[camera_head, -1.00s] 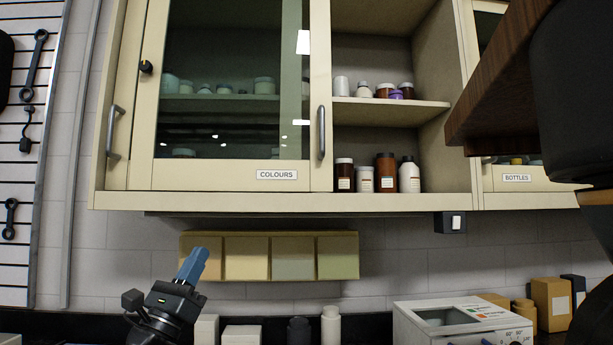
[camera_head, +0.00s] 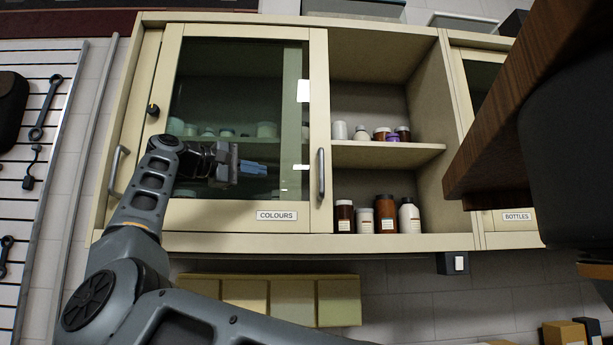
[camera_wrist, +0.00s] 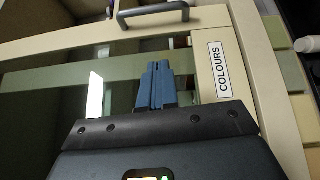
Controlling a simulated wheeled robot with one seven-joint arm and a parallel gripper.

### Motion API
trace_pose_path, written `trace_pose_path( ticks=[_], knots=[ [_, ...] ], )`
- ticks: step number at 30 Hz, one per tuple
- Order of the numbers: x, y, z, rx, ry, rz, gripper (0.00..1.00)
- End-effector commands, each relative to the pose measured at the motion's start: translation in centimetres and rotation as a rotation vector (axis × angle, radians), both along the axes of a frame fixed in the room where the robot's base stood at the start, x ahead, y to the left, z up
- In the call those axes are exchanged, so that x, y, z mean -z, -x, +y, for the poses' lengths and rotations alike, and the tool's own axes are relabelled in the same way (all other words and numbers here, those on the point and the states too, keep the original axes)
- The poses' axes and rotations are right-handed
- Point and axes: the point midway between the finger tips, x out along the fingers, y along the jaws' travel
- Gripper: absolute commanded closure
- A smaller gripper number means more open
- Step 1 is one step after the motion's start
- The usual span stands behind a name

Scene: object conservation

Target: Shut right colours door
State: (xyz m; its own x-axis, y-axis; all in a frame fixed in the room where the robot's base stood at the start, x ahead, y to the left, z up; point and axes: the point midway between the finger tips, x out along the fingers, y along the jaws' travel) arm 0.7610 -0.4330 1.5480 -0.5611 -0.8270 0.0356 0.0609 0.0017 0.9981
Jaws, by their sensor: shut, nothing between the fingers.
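The colours door (camera_head: 230,215) is a cream-framed glass panel with a COLOURS label and a grey vertical handle (camera_head: 321,173) on its right edge. It covers the left and middle of the cabinet; the right section stands open. My gripper (camera_head: 262,168) is shut and empty, its blue fingers in front of the glass, left of the handle. Whether it touches the glass I cannot tell. In the wrist view the gripper (camera_wrist: 158,72) points towards the handle (camera_wrist: 153,13), with the label (camera_wrist: 219,68) beside it. Another handle (camera_head: 117,170) is at the cabinet's left end.
Several jars and bottles (camera_head: 386,213) stand on the open section's two levels. A dark wooden overhang (camera_head: 500,125) is near at right, before the bottles cabinet (camera_head: 510,222). A tool rack (camera_head: 35,200) hangs at left.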

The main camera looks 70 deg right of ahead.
Motion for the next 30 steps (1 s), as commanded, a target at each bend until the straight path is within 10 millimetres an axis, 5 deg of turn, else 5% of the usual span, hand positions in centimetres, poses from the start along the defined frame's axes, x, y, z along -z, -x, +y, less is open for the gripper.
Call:
trace_pose_path(
  ticks=[8,23,30],
  knots=[
    [-1.1,1.2,-1.1,-0.006,-0.003,-0.064,1.00],
    [-1.2,6.3,-8.7,-0.005,-0.002,-0.060,1.00],
    [-1.1,9.2,-9.1,-0.007,-0.002,-0.060,1.00]
  ],
)
